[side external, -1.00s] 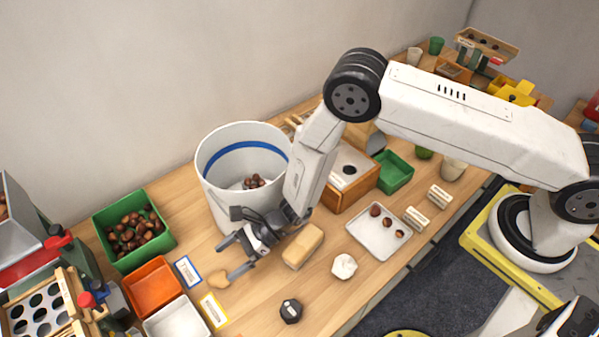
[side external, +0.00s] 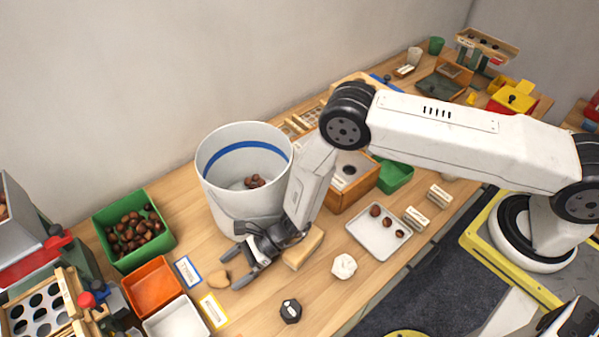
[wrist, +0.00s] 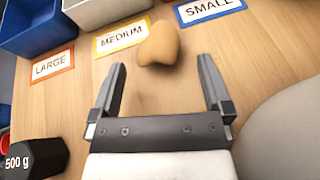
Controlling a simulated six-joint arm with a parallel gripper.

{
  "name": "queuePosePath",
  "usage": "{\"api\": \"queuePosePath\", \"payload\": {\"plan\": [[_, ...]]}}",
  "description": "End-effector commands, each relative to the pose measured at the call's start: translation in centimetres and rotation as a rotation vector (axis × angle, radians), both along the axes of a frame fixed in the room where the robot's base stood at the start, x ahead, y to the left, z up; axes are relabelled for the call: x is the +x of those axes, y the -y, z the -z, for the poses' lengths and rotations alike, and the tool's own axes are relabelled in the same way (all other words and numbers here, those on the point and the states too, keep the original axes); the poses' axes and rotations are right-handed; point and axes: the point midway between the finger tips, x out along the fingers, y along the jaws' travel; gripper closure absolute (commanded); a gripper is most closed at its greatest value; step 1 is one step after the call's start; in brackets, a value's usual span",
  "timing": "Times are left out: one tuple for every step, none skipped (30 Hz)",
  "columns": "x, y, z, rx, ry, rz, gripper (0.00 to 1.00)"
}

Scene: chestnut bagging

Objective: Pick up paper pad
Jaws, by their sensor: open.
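A small tan, rounded, lumpy piece (side external: 218,280), which may be the paper pad, lies on the wooden table in front of the label cards. It also shows in the wrist view (wrist: 160,43), just beyond my fingertips and roughly centred between them. My gripper (side external: 230,270) is open and empty, low over the table, with its fingers pointing at the piece; the wrist view shows both fingers (wrist: 162,63) apart with bare wood between them. A larger tan block (side external: 304,250) lies behind my gripper, partly hidden by it.
A white bucket (side external: 222,208) with a blue band stands close behind my gripper. A black weight (side external: 291,310) lies toward the front edge. Orange (side external: 153,287), white and green bins stand to the left. A white tray (side external: 371,246) holds several chestnuts.

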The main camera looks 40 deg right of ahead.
Motion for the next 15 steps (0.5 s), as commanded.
{"api": "queuePosePath", "payload": {"plan": [[0.1,-0.7,0.2,0.001,0.003,-0.003,0.00],[0.2,-1.0,0.3,0.001,0.002,-0.003,0.00],[0.2,-1.4,0.5,0.000,0.002,-0.004,0.00],[0.2,-1.7,0.6,0.000,0.002,-0.004,0.00],[0.3,-1.9,0.6,0.000,0.002,-0.004,0.00],[0.3,-2.1,0.7,0.001,0.002,-0.003,0.00],[0.4,-2.3,0.8,0.001,0.001,-0.003,0.00],[0.4,-2.4,0.8,0.001,0.002,-0.002,0.00],[0.4,-2.5,0.9,0.001,0.002,-0.002,0.00],[0.4,-2.6,0.9,0.001,0.001,-0.001,0.00],[0.4,-2.7,0.9,0.001,0.001,-0.001,0.00],[0.4,-2.7,0.9,0.000,0.001,-0.001,0.00],[0.4,-2.7,1.0,0.000,0.000,-0.001,0.00],[0.4,-2.7,1.0,0.000,0.000,-0.001,0.00],[0.4,-2.7,0.9,0.000,0.000,-0.001,0.00]]}}
